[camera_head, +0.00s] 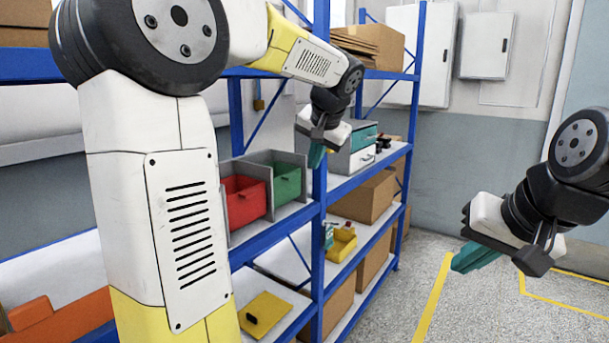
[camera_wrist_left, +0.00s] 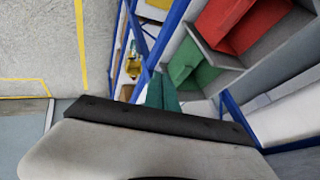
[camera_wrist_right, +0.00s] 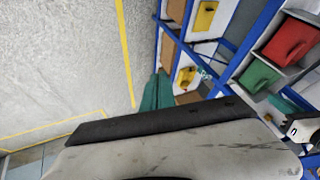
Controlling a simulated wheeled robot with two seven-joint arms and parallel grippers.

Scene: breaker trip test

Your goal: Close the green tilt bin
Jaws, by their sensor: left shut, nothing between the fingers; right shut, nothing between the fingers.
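The green tilt bin (camera_head: 287,182) sits in a grey housing (camera_head: 258,158) on the shelf, right of a red bin (camera_head: 244,200). It leans out of the housing in the left wrist view (camera_wrist_left: 192,66) and shows green in the right wrist view (camera_wrist_right: 258,75). My left gripper (camera_head: 317,156) is shut and empty, in front of the shelf, right of the green bin in the head view; I see no clear contact. My right gripper (camera_head: 475,257) is shut and empty over the floor, well away from the bin.
Blue shelf uprights (camera_head: 320,200) stand near my left gripper. A teal-and-white drawer box (camera_head: 362,150) is behind it. The floor (camera_head: 410,290) at the right is clear.

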